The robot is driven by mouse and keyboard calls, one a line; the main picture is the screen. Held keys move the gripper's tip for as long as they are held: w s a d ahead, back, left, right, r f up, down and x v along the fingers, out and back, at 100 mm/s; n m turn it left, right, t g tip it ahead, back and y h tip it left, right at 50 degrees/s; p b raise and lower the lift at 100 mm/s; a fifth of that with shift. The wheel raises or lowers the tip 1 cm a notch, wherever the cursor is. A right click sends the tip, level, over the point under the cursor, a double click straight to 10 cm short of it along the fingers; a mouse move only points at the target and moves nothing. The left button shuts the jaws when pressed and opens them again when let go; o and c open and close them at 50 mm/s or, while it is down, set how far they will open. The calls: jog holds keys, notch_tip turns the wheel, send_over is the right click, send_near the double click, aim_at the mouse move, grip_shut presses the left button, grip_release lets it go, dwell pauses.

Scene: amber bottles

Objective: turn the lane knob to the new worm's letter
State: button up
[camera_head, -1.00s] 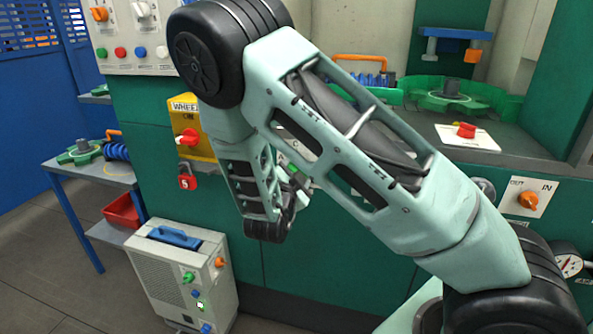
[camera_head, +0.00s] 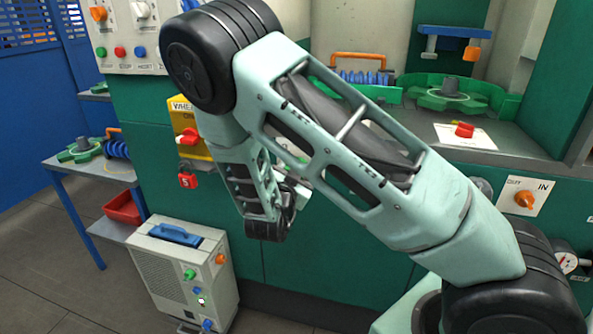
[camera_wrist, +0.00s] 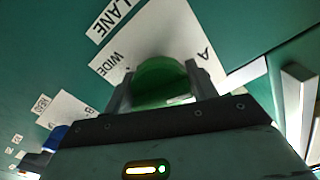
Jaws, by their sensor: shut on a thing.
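In the wrist view, my gripper (camera_wrist: 160,92) is shut on a green knob (camera_wrist: 160,80), with one finger on each side of it. The knob sits on a white plate (camera_wrist: 145,35) that carries the letters WIDE and A, beside a LANE label (camera_wrist: 115,18). The fingers hide much of the knob, and I cannot tell which letter it points at. In the head view, my arm hides the knob and most of the gripper. A blue ribbed worm (camera_head: 117,149) lies on the side table, and another blue ribbed part (camera_head: 365,77) is in the machine's bay; no letter is readable on either.
A blue knob (camera_wrist: 55,138) is close beside my gripper in the wrist view. A yellow WHEEL panel (camera_head: 196,148) with a red knob and red padlock (camera_head: 187,180) is left of my arm. A grey box unit (camera_head: 185,265) stands on the floor below.

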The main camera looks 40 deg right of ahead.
jog(key=o, duration=1)
jog(key=b+v, duration=0.1)
jog(key=v, duration=1.6)
jog(key=shift+s+a+b, duration=0.2)
jog(key=shift+b, duration=0.1)
jog(key=shift+f, duration=0.1)
